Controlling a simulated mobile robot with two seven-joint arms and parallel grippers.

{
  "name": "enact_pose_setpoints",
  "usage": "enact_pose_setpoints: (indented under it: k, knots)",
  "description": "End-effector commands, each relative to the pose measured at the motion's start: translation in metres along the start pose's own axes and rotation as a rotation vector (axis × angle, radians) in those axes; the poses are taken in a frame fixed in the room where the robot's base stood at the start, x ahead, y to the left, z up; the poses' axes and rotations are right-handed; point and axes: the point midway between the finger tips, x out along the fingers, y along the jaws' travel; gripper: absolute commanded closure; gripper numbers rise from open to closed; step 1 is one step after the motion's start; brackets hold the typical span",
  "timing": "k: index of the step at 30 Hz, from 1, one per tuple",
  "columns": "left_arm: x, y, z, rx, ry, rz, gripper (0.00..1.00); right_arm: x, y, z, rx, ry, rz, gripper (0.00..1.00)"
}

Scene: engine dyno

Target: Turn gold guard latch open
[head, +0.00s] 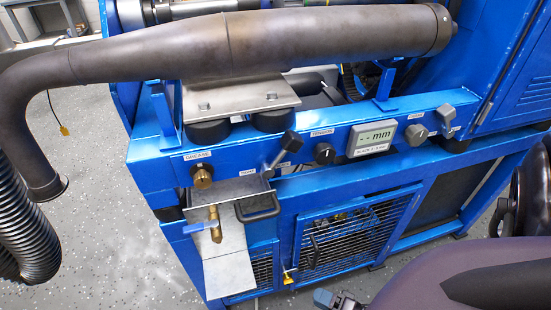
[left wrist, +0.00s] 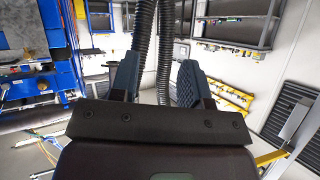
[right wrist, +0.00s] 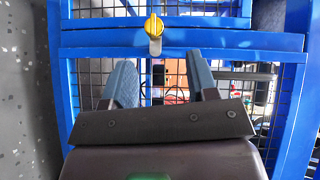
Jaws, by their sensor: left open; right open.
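The gold guard latch (head: 289,275) is a small yellow turn handle on the lower left of the blue-framed mesh guard (head: 345,240). In the right wrist view the latch (right wrist: 153,26) sits on a blue frame bar, with a pale tab below it. My right gripper (head: 335,300) is at the bottom of the head view, just below and right of the latch. In the right wrist view its open, empty fingers (right wrist: 160,78) point toward the guard, with the latch beyond them and apart. My left gripper (left wrist: 155,78) is open and empty, away from the guard.
A black handle (head: 314,250) stands out from the mesh near the latch. A ribbed black hose (head: 28,220) hangs at left. Speckled floor (head: 110,240) is clear.

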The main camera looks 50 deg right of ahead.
Motion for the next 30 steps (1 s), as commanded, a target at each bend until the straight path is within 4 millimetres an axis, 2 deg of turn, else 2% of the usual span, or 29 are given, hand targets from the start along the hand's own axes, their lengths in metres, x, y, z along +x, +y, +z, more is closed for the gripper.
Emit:
enact_pose_setpoints:
  k: [1,2,11,24,30]
  knots:
    - [0.001,0.002,0.007,-0.001,-0.007,0.001,0.57,-0.005,0.015,0.002,0.047,-0.008,-0.005,0.47]
    - [0.002,0.002,0.006,-0.001,-0.002,0.0,0.57,-0.005,0.017,0.001,0.071,-0.01,-0.017,0.47]
    - [0.004,0.002,-0.002,0.0,0.025,-0.005,0.57,0.011,0.017,-0.003,0.152,-0.019,-0.07,0.47]
    - [0.004,0.001,-0.001,-0.004,0.034,-0.007,0.57,0.08,0.013,-0.002,0.15,-0.019,-0.068,0.47]
    - [0.004,0.001,-0.001,-0.006,0.041,-0.01,0.57,0.102,0.012,-0.001,0.15,-0.018,-0.066,0.47]
